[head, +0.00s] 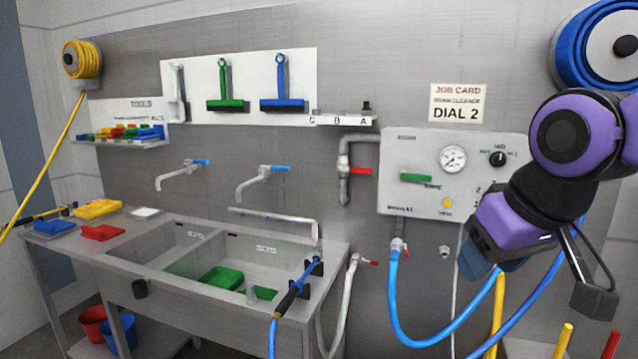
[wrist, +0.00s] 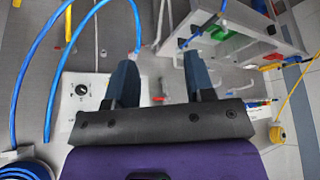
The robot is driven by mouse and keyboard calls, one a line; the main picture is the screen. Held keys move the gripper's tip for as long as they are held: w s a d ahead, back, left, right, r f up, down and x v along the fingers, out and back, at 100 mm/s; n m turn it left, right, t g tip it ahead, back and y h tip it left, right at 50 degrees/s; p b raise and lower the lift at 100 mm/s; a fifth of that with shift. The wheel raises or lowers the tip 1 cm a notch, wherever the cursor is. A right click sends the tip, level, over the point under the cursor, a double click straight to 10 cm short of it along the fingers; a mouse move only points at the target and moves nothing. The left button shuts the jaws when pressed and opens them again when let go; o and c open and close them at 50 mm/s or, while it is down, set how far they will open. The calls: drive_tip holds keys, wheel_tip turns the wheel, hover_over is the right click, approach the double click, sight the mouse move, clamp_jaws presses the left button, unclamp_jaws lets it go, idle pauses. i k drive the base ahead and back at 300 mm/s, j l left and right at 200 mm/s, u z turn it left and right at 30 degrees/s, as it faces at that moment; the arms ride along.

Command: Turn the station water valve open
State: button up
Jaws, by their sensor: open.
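A grey wall pipe (head: 345,185) left of the control panel carries a valve with a red lever (head: 360,170). The lever sticks out sideways to the right, across the upright pipe. In the wrist view a small red lever (wrist: 157,99) shows beyond the gap between my fingers, apart from them. My gripper (wrist: 161,75) is open and empty, with its two dark blue fingers spread. In the head view my gripper (head: 482,260) is at the right, in front of the panel's lower right part, which it partly hides.
The control panel (head: 440,195) has a gauge, a dial and a green handle. A blue hose (head: 395,300) hangs below it from a red-handled tap (head: 400,245). Another red-handled hose tap (head: 358,260) is beside the sink (head: 335,250). Coloured poles (head: 562,342) stand at lower right.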

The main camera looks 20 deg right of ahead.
sight(340, 169)
drive_tip(key=i+j+z, duration=0.15)
drive_tip(key=i+z, duration=0.25)
drive_tip(key=i, duration=0.65)
